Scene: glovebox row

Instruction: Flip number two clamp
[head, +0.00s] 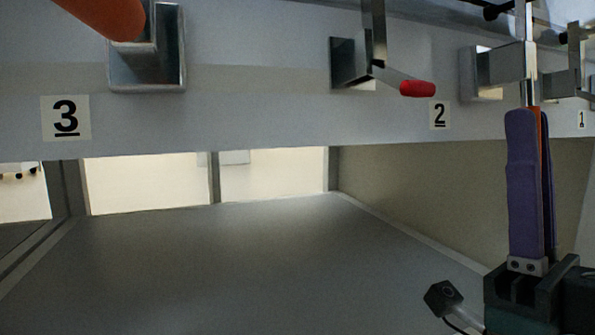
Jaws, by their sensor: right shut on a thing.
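The number 2 label (439,115) is on the pale beam. Just right of it is a metal clamp (500,68) with an upright bar reaching down to an orange handle (536,122). My right gripper (532,116), with purple fingers pointing up, is shut on this orange handle; the fingers hide most of it. Left of the label is another metal bracket (350,64) with a red-tipped lever (416,88) sloping down to the right. My left gripper is not in view.
The number 3 label (66,118) and a clamp (150,62) with a large orange handle (105,14) are at upper left. The number 1 label (582,120) and more clamp hardware (562,84) are at far right. Below the beam is an open space over a grey floor (240,265).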

